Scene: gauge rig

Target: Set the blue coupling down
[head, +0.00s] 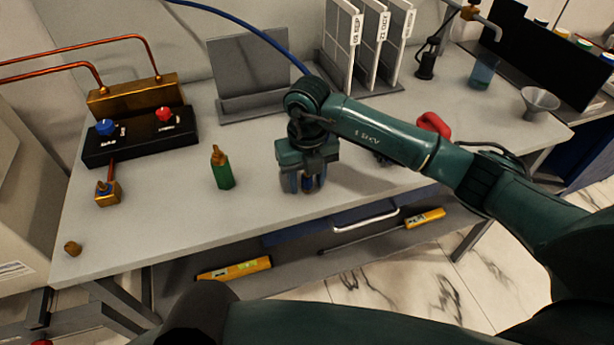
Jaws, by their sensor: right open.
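My right gripper (307,181) points down over the front middle of the grey bench. Its jaws are open, with one finger on each side of the blue coupling (308,184). Only a small dark blue and brownish part of the coupling shows between the fingers; the rest is hidden by the gripper. It looks upright, at about bench-top height, but I cannot tell whether it touches the bench or a finger. My left gripper is out of view.
A green coupling (222,170) with a brass tip stands left of my right gripper. A black valve block (140,137) with blue and red knobs is further left. A small brass fitting (73,248) lies near the front left corner. A red object (434,124) is behind my forearm.

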